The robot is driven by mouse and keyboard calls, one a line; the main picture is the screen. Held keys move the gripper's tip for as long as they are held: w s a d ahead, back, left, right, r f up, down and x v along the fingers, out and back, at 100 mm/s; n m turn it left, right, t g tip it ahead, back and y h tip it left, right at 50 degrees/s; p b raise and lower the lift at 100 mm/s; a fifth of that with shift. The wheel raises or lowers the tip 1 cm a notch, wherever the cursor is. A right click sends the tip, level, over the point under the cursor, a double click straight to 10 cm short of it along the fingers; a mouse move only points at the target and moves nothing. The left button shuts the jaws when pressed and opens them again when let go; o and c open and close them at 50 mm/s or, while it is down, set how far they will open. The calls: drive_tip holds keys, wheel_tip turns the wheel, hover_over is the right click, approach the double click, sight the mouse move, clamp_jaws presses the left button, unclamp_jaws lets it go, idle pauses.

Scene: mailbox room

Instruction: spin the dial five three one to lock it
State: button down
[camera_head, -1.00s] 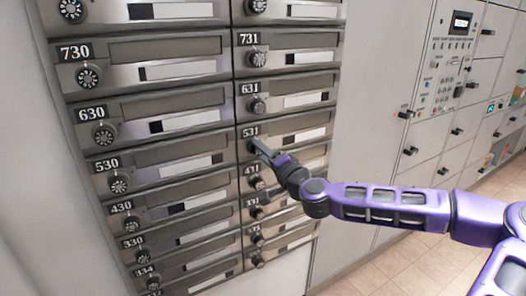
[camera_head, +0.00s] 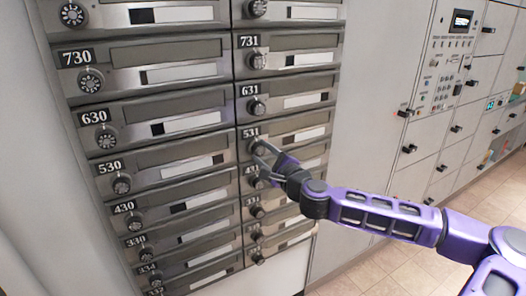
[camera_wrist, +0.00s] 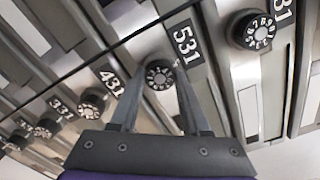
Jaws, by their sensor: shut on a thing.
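The mailbox numbered 531 (camera_head: 298,134) is in the right column of the metal mailbox wall. Its round black dial (camera_wrist: 160,75) has white numbers and sits beside the 531 label (camera_wrist: 186,44) in the wrist view. My gripper (camera_head: 262,149) reaches it from the lower right, and its two grey fingers are closed on opposite sides of the dial. The wrist view also shows my gripper (camera_wrist: 157,72) with the dial between its fingertips. The dial's setting is too small to read.
The dial of 631 (camera_head: 257,107) is just above, and the 431 dial (camera_wrist: 92,102) is close on the other side. Other mailboxes with dials fill the left column. Grey lockers (camera_head: 425,140) with black handles stand at the right. Tiled floor shows lower right.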

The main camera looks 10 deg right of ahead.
drive_tip(key=m+p, duration=0.1)
drive_tip(key=m, duration=0.2)
drive_tip(key=shift+r+m, duration=0.15)
drive_tip(key=shift+m, duration=0.15)
drive_tip(key=m+p, duration=0.1)
drive_tip(key=m, duration=0.2)
drive_tip(key=shift+m, duration=0.4)
drive_tip(key=m+p, duration=0.1)
drive_tip(key=m, duration=0.2)
drive_tip(key=shift+m+p, duration=0.75)
drive_tip(key=shift+m, duration=0.65)
drive_tip(key=shift+m, duration=0.3)
drive_tip(key=shift+c, duration=1.9)
unclamp_jaws()
drive_tip(key=shift+d, duration=0.1)
